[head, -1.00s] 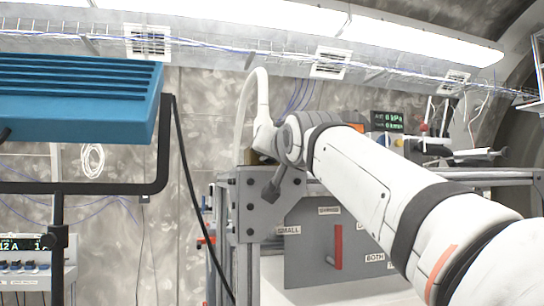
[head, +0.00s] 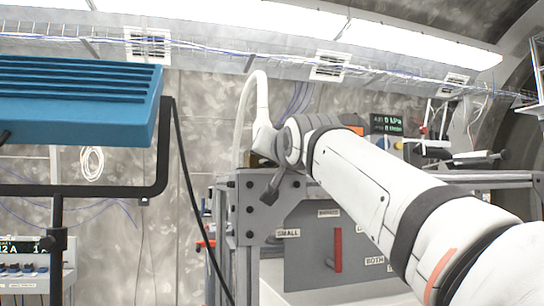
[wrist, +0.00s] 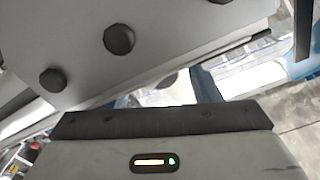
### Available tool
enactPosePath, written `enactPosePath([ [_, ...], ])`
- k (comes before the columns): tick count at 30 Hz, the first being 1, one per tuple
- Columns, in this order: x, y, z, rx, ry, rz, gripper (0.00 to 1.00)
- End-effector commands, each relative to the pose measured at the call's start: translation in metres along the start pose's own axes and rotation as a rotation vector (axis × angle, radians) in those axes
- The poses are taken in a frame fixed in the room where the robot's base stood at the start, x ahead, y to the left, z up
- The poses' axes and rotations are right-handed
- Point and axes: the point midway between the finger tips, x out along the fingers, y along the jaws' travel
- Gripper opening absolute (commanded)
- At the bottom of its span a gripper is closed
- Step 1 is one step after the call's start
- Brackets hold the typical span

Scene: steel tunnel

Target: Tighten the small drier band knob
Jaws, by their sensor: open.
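A grey panel (head: 310,256) carries a "SMALL" label (head: 287,233), a "BOTH" label (head: 374,260) and an upright red handle (head: 338,249). I cannot tell which part is the small drier band knob. In the wrist view, two black round knobs or bolt heads (wrist: 118,39) (wrist: 52,80) stand on a grey plate (wrist: 160,25). My gripper's grey body and dark edge (wrist: 150,122) fill the bottom of the wrist view, just below that plate. Its fingertips are hidden there. In the head view, my arm ends above the corner of the frame, with a dark lever-like part (head: 271,187) below its wrist.
A grey frame post (head: 248,215) with black bolts stands below the arm's end. A blue ribbed unit (head: 75,95) on a black support fills the upper left. A black cable (head: 190,190) hangs beside it.

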Motion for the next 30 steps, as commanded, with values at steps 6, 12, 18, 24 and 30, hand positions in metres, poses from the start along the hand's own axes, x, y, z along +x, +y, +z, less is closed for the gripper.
enactPosePath([
  [6,-0.019,0.001,0.002,0.0,0.001,-0.001,0.57],
  [12,-0.054,0.001,0.002,0.0,0.002,-0.001,0.57],
  [18,-0.076,0.0,0.001,0.0,0.001,0.0,0.57],
  [24,-0.079,0.0,0.0,0.0,0.0,0.0,0.57],
  [30,-0.079,-0.001,-0.002,-0.018,-0.001,0.001,0.57],
])
